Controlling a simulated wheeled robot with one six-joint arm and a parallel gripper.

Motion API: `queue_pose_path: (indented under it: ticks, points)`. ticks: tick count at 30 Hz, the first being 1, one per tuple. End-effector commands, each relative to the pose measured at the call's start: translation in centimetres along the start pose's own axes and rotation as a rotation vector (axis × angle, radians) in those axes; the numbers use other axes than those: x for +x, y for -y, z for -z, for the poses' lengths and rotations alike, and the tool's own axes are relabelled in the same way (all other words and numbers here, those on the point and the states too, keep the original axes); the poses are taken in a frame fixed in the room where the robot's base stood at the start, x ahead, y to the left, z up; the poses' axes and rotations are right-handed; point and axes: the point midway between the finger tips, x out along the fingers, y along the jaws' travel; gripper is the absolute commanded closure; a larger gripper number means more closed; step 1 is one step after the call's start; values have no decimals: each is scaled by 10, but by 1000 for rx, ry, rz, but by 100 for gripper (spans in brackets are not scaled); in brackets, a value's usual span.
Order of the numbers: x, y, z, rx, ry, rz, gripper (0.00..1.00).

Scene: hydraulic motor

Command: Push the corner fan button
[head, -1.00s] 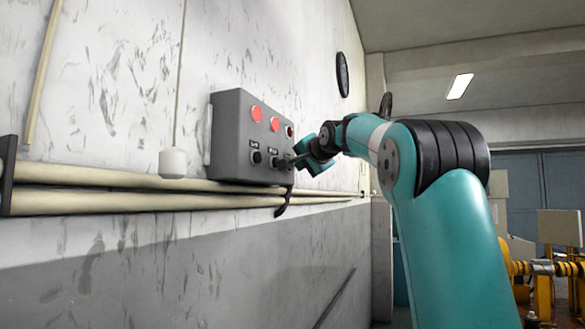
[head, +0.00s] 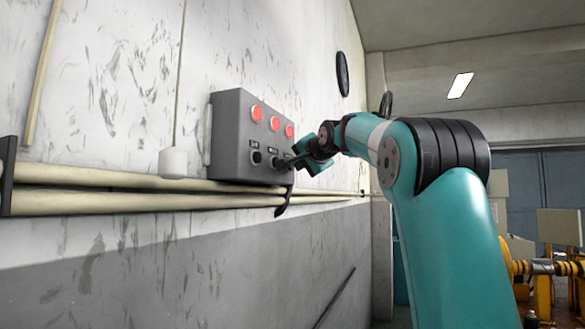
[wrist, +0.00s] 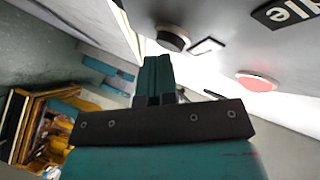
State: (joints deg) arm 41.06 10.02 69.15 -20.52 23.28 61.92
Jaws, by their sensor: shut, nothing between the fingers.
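A grey control box (head: 228,140) is fixed to the wall in the head view. It has a row of three red lamps, with the right-hand one (head: 290,131) lit bright red, and black buttons below. The left button (head: 256,158) and middle button (head: 273,161) show; my gripper hides the right one. My gripper (head: 294,160) is at the box's right end. In the wrist view my shut, empty fingers (wrist: 156,62) end beside a black button (wrist: 172,39). A small label, too oblique to read, and a red lamp (wrist: 258,85) sit near it. I cannot tell whether they touch.
A label ending "dle" (wrist: 288,12) shows in the wrist view. Pale pipes (head: 120,201) run along the wall under the box. A white hanging fixture (head: 173,163) is left of it. Yellow machinery (head: 543,285) stands far right.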

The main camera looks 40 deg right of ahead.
Motion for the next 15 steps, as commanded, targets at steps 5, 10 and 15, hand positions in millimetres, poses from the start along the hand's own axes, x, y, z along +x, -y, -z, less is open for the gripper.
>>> queue_pose_path:
  ticks: [5, 10, 15]
  points:
    - [0, 0, 0, 0, -1, 0, 100]
    - [-5, -5, 5, 0, -3, -1, 100]
    - [-18, -14, 14, 1, -5, -2, 100]
